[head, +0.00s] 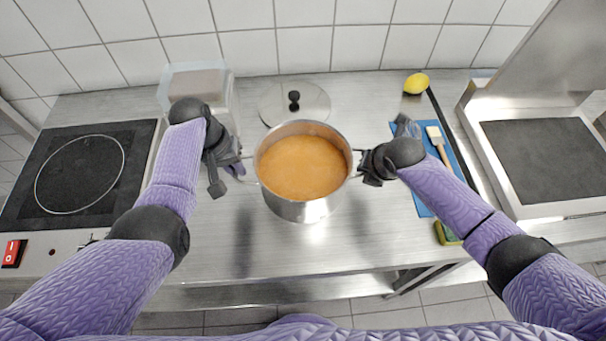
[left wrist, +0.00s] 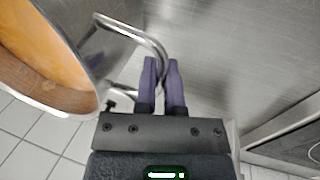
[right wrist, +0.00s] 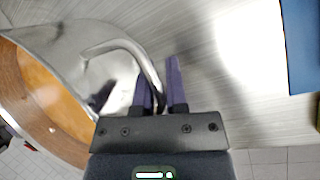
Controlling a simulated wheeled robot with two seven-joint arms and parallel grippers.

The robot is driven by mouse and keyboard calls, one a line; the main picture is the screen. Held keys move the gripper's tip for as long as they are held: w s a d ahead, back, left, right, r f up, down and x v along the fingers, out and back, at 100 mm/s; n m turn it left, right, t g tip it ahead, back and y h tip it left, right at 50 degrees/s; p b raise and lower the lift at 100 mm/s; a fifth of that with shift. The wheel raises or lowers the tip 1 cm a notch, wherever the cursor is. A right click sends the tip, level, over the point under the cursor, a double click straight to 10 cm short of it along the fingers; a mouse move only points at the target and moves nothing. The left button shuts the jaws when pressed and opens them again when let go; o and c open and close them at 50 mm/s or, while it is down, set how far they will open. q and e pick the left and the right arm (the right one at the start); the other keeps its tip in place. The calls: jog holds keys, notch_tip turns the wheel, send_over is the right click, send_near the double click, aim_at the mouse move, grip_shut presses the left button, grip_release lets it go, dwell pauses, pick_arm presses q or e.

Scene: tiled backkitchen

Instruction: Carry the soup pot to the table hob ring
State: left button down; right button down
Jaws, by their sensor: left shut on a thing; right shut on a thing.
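The steel soup pot (head: 303,208), full of orange soup (head: 301,167), is upright over the middle of the steel table. I cannot tell for sure whether its base touches the tabletop. My left gripper (head: 237,160) is shut on the pot's left handle, which also shows in the left wrist view (left wrist: 150,38). My right gripper (head: 363,165) is shut on the right handle, which shows in the right wrist view (right wrist: 125,44). The hob ring (head: 80,172) is a thin pale circle on a black plate at the far left, with nothing on it.
A lid (head: 313,103) with a black knob lies behind the pot. A clear container (head: 195,72) stands behind my left gripper. At right are a blue mat (head: 422,205), a brush (head: 434,133), a lemon (head: 417,83), a sponge (head: 447,234) and a dark-topped appliance (head: 550,155).

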pick_arm(q)
jog(key=shift+a+r, duration=0.15)
pick_arm(e)
jog(key=shift+d, duration=0.15)
